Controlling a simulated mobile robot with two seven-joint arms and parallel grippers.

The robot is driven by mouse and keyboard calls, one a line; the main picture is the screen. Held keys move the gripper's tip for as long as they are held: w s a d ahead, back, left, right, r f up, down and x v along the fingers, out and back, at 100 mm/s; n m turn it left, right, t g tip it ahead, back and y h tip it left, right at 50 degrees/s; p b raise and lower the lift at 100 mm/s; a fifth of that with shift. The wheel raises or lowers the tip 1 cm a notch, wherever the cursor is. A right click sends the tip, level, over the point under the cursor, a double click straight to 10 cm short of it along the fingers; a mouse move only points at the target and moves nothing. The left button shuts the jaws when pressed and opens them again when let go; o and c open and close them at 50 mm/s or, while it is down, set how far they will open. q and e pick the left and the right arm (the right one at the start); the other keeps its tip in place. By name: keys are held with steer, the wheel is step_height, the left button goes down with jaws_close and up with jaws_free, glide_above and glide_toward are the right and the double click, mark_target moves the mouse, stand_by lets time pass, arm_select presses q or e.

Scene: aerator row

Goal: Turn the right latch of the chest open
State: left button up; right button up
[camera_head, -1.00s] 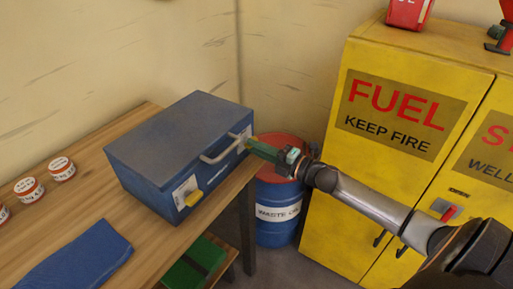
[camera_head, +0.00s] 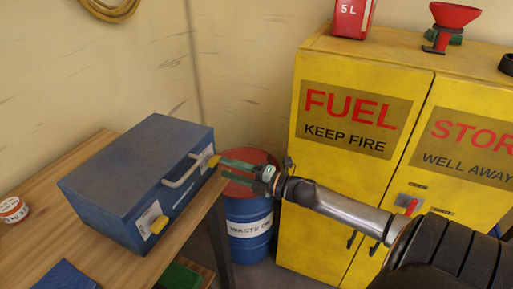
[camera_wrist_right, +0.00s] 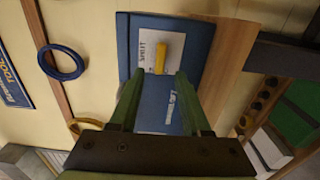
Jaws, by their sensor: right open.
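The blue chest (camera_head: 135,175) sits closed on the wooden table in the head view. Its right latch (camera_head: 213,161), a yellow tab, is at the right end of the front, beside the grey handle (camera_head: 184,171). The left latch (camera_head: 159,224) is yellow too. My right gripper (camera_head: 222,168) is open, its green fingers pointing at the right latch. In the right wrist view the latch (camera_wrist_right: 160,54) stands lengthwise on a lettered white plate, between the lines of the open fingertips (camera_wrist_right: 160,74) and just beyond them. Contact cannot be told. My left gripper is not in view.
A blue and red waste oil drum (camera_head: 249,225) stands behind and below my right gripper. A yellow fuel cabinet (camera_head: 320,185) is to the right. A blue cloth (camera_head: 65,275) and a small labelled tin (camera_head: 12,209) lie on the table (camera_head: 103,262).

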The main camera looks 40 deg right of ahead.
steer(key=v, duration=0.9)
steer(key=shift+s, duration=0.15)
stand_by(0.4)
steer(key=s+a+f+m+g+h, duration=0.2)
steer(key=s+a+f+m, duration=0.15)
steer(key=f+m, duration=0.25)
steer(key=s+a+f+m+g+h+p, duration=0.1)
steer(key=s+a+f+m+h, duration=0.15)
steer(key=a+f+m, duration=0.35)
steer(key=s+a+f+m+g+h, duration=0.1)
steer(key=s+a+f+m+g, duration=0.1)
steer(key=s+a+f+m, duration=0.4)
steer(key=s+a+f+m+g, duration=0.1)
steer(key=a+f+m+g, duration=0.1)
steer(key=a+f, duration=0.2)
steer(key=shift+s+a+f+m+y+p, duration=0.35)
steer(key=shift+s+a+y, duration=0.1)
steer(key=shift+a, duration=0.8)
